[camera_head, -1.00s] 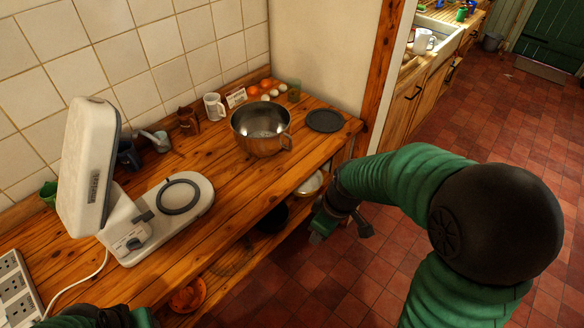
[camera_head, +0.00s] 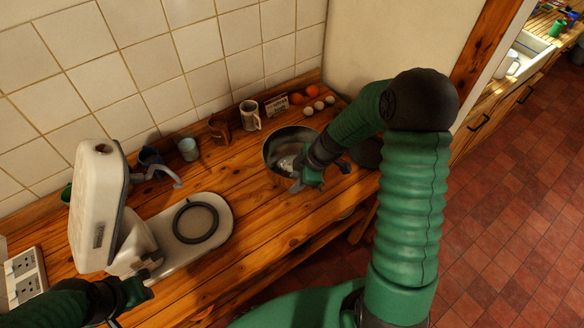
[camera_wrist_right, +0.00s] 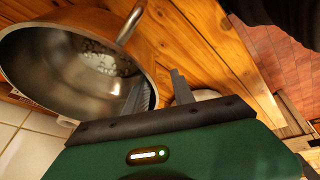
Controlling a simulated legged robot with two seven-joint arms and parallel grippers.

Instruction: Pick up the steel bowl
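The steel bowl (camera_head: 276,146) stands upright on the wooden counter, partly hidden by my right arm. My right gripper (camera_head: 318,178) is at the bowl's near right side with its fingers apart. In the right wrist view the bowl (camera_wrist_right: 60,62) fills the upper left, its handle at the top. There the right gripper (camera_wrist_right: 162,92) has one finger over the inside of the bowl and the other outside, with the wall between them. I cannot tell whether either finger touches it. My left gripper (camera_head: 140,286) is low at the left, beside the mixer; its fingers are unclear.
A white stand mixer (camera_head: 100,215) with tilted head stands left of the bowl. A mug (camera_head: 250,115), a brown jug (camera_head: 219,130), a small card (camera_head: 277,105) and several eggs (camera_head: 318,105) line the wall. A dark round plate (camera_head: 367,152) is right, partly behind my arm.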

